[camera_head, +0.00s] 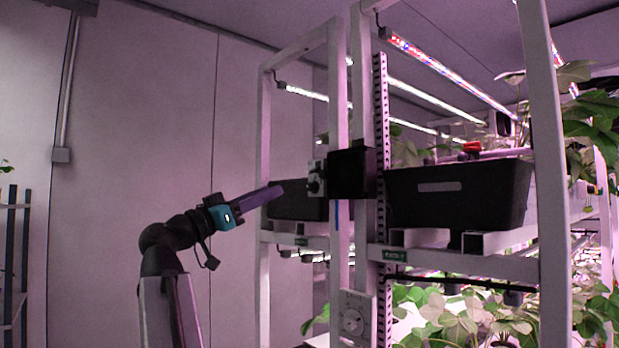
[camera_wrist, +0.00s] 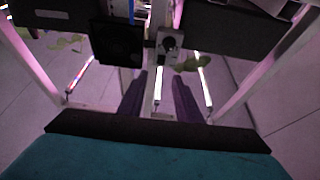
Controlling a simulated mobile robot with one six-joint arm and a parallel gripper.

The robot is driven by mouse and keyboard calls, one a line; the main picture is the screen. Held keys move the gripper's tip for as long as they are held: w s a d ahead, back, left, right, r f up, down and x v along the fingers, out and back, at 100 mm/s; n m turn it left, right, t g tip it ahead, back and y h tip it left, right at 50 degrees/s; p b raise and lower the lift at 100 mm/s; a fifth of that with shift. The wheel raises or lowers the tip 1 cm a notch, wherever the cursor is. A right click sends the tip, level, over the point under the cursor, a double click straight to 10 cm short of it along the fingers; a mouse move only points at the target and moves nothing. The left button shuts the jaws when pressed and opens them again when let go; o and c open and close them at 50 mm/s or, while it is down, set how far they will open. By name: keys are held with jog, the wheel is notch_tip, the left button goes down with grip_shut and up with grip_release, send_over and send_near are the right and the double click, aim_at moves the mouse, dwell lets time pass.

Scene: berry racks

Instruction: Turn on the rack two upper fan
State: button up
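A small pale switch box with a dark round knob (camera_head: 316,179) is fixed to a rack post at upper level; in the wrist view the knob box (camera_wrist: 170,44) lies just beyond my fingertips. A black square box (camera_head: 352,173), perhaps the fan housing, sits beside it and also shows in the wrist view (camera_wrist: 118,42). My gripper (camera_head: 276,190) points right toward the knob box, apart from it. In the wrist view the two purple fingers (camera_wrist: 160,78) stand apart with nothing between them. The knob's setting is too small to tell.
A lower pale dial box (camera_head: 353,318) hangs on the nearer rack post. Black planters (camera_head: 458,194) sit on the racks under lit lamp strips. White posts (camera_head: 264,150) stand close to my gripper. Small green tags (camera_head: 395,255) are not clearly readable.

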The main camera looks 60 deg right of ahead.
aim_at(313, 172)
jog(key=p+x, duration=0.3)
jog(key=x, duration=1)
jog(key=shift+s+d+r, duration=0.1)
jog(key=shift+d+r, duration=0.05)
jog(key=shift+d, duration=0.2)
